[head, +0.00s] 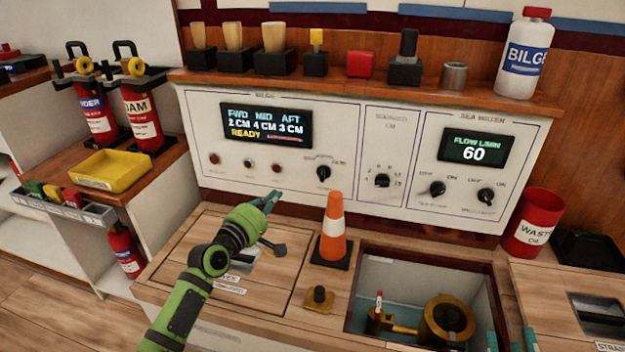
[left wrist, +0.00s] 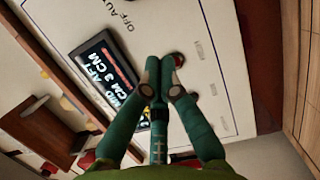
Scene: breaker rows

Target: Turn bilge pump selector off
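The bilge panel (head: 222,165) has a lit display (head: 266,124) reading FWD, MID, AFT and READY. The selector, a black knob (head: 323,172), is at its lower right; its exact pointer direction is too small to tell. My left gripper (head: 274,197) is below and left of the knob, apart from it, with nothing held. In the left wrist view its teal fingers (left wrist: 161,68) come together at the tips. My right gripper (head: 510,341) shows only as spread teal fingertips at the bottom edge.
An orange cone (head: 333,226) stands below the knob, right of my left gripper. Several small round buttons or lamps (head: 248,163) sit left of the knob. An open hatch (head: 388,274) with brass fittings lies at lower right. A shelf (head: 300,82) with brushes runs above the panels.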

